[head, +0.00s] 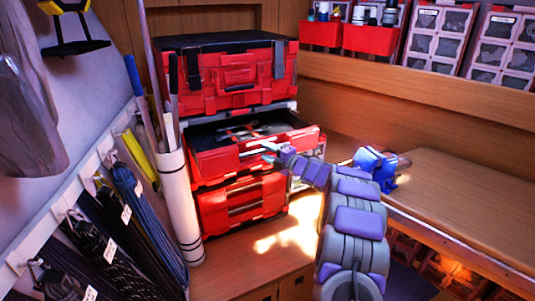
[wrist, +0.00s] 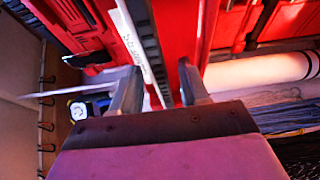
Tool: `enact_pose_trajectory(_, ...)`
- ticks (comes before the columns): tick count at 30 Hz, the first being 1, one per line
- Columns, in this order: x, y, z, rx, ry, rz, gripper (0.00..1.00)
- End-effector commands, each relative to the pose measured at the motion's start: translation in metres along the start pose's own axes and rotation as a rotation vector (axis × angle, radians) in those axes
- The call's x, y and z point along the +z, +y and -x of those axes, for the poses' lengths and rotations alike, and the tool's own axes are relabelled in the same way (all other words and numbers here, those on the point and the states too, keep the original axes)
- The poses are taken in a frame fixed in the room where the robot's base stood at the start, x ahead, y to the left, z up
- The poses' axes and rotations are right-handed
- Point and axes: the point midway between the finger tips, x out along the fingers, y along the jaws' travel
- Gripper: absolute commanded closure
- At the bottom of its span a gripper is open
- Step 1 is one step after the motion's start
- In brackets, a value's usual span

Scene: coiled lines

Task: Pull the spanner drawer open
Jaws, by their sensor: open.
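A red tool stack (head: 222,92) stands against the back wall. Its middle drawer (head: 217,162) is out, with its open top showing several metal tools (head: 255,131), some spanner-like. My gripper (head: 269,152) is at the front of this drawer, near its right half. In the wrist view, my gripper (wrist: 158,88) has its two fingers apart, with a white labelled strip (wrist: 136,42) and a dark ridged edge beyond and between them. I cannot tell whether either finger touches the drawer. The label is too small to read.
A closed red drawer (head: 240,203) sits below. A white tube (head: 180,210) with poles stands left of the stack, beside hanging coiled lines (head: 105,235). A blue tool (head: 375,165) lies on the wooden bench (head: 460,195) at right. Some floor before the stack is clear.

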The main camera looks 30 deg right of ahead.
Motion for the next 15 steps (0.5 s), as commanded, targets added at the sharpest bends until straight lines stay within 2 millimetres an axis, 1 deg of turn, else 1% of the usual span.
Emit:
enact_pose_trajectory(4,0.001,0.001,0.007,0.000,-0.002,-0.002,0.55)
enact_pose_trajectory(7,0.002,0.002,0.020,0.001,-0.004,-0.001,0.55)
enact_pose_trajectory(11,0.003,0.001,0.047,-0.002,-0.006,-0.004,0.55)
enact_pose_trajectory(15,0.003,0.003,0.079,0.002,-0.005,-0.002,0.55)
